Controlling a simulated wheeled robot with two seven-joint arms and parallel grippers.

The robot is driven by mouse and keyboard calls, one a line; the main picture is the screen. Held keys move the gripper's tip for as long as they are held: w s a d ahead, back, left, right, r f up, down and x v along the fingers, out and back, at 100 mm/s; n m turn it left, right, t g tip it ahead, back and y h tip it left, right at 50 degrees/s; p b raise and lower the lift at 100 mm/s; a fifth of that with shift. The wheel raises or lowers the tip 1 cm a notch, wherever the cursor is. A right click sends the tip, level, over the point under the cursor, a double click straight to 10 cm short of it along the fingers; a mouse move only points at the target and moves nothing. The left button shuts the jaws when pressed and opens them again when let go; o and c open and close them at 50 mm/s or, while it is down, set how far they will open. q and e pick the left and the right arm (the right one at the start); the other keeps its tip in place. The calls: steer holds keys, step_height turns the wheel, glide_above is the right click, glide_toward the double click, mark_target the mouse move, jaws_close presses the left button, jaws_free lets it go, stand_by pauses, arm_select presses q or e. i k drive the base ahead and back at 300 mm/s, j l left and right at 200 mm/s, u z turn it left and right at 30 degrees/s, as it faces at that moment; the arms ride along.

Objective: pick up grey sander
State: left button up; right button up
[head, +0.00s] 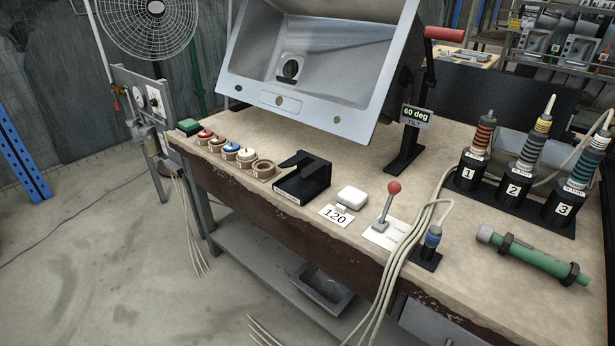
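Three banded upright tools stand in black numbered holders at the right of the bench. The tool in holder 2 (534,146) has grey bands and a yellow top with a cable, and looks the most like a grey sander. The tool in holder 1 (484,136) has orange and dark bands. The tool in holder 3 (584,166) has teal and dark bands. The lower part of each tool is hidden inside its holder. Neither of my grippers is in the head view.
A tilted metal sink (235,81) stands at the back beside a "60 deg" display (417,114). A green cylinder (535,259) lies in front of the holders. A red-knobbed lever (394,188), cables (405,255) and a black open box (302,180) occupy the front.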

mark_target(523, 170)
steer(key=z, duration=1.25)
